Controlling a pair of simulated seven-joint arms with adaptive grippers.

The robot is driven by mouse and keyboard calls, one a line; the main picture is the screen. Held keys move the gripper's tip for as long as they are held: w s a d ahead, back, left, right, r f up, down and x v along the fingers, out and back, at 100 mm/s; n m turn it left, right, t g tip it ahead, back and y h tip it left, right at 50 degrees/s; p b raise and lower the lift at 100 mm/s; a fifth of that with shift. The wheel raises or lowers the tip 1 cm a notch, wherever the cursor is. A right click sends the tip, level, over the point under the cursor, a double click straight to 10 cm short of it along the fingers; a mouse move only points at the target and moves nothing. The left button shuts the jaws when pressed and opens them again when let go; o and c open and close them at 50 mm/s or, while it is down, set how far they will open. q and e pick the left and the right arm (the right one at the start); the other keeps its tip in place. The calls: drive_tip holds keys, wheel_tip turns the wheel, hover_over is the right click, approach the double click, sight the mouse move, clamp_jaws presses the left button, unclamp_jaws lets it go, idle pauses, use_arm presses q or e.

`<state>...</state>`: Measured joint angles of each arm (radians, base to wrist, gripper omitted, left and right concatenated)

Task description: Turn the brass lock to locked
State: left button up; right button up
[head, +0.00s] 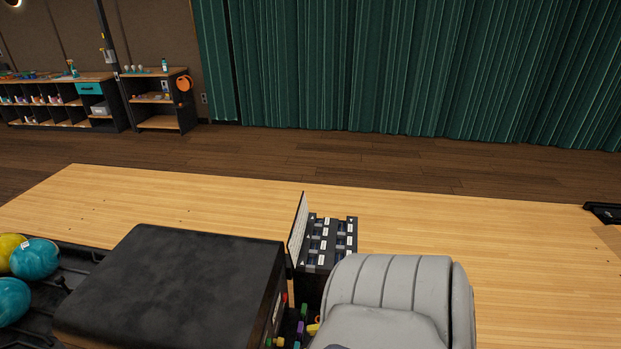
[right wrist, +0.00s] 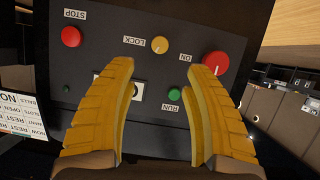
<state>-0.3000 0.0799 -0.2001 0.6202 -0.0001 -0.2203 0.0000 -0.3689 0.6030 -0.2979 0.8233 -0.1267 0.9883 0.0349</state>
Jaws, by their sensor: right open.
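A black control panel (right wrist: 105,70) fills the right wrist view, its labels upside down. A small round brass-yellow part (right wrist: 160,46) sits beside the LOCK label (right wrist: 133,41). Below that label is a pale plate (right wrist: 138,90) with a dark centre, partly covered by a finger; I cannot make out its detail. My right gripper (right wrist: 160,75) is open in front of the panel, its two yellow fingers apart with nothing held between them. I cannot tell whether the fingers touch the panel. My left gripper is not in view.
The panel also has a red STOP button (right wrist: 71,36), a red knob (right wrist: 215,62) by ON and a green RUN button (right wrist: 174,95). The black ball-return hood (head: 180,280) has teal balls (head: 35,259) at its left. A slotted rack (head: 328,240) stands at its right.

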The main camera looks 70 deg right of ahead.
drive_tip(key=s+a+t+h, duration=0.1)
drive_tip(key=s+a+h, duration=0.15)
drive_tip(key=s, duration=0.35)
drive_tip(key=w+f+n, duration=0.1)
drive_tip(key=w, duration=0.4)
drive_tip(key=w+f+n, duration=0.2)
drive_tip(key=w, duration=0.3)
drive_tip(key=w+f+n, duration=0.1)
drive_tip(key=w+n, duration=0.1)
drive_tip(key=w, duration=0.4)
drive_tip(key=shift+a+f+h, duration=0.15)
drive_tip(key=shift+f+h, duration=0.05)
drive_tip(key=shift+h, duration=0.05)
drive_tip(key=shift+w+f, duration=0.1)
drive_tip(key=shift+w, duration=0.5)
drive_tip(key=shift+w, duration=0.1)
